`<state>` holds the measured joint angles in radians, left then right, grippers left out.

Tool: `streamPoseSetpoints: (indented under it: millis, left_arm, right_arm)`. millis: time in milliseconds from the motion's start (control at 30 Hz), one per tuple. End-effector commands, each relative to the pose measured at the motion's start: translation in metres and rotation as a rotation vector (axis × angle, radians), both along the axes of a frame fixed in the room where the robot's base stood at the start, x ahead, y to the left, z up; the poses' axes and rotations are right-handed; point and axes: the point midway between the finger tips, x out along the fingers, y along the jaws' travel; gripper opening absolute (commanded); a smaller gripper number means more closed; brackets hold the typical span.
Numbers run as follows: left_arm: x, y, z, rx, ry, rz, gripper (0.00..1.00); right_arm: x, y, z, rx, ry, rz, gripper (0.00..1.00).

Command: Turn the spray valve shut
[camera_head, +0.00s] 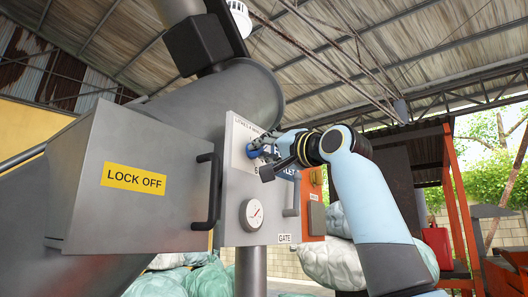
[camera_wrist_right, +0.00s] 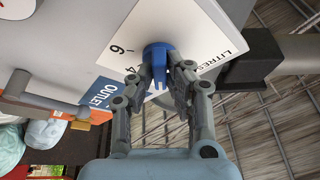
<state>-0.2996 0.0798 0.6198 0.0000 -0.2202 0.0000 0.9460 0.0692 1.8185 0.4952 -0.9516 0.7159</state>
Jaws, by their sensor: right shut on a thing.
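The spray valve is a blue knob (camera_wrist_right: 158,62) on a white dial plate (camera_wrist_right: 140,30) with printed numbers and the word LITRES. In the head view the knob (camera_head: 254,151) shows on the upper part of the grey panel, partly covered by my gripper. My right gripper (camera_wrist_right: 168,78) is shut on the knob's blue grip bar, one finger on each side. In the head view my right gripper (camera_head: 268,158) reaches the panel from the right. My left gripper is not in view.
Left of the panel is a grey box (camera_head: 135,185) labelled LOCK OFF with a black handle (camera_head: 209,190). Below the knob are a round gauge (camera_head: 251,215) and a grey GATE lever (camera_head: 290,198). Pale sacks (camera_head: 332,262) lie behind. A dark pipe (camera_head: 225,100) runs behind the panel.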

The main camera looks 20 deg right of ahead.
Motion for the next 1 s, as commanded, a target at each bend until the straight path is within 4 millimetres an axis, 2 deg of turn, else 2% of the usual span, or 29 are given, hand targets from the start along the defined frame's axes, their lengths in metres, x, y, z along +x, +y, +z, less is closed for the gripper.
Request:
streamPoseSetpoints:
  millis: [700,1000]
  left_arm:
    - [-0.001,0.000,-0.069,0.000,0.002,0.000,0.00]
    - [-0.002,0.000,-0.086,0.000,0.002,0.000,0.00]
  right_arm:
    - [0.003,-0.004,-0.007,-0.450,-0.349,-0.001,0.00]
    - [0.004,-0.004,-0.006,-0.594,-0.459,0.001,0.00]
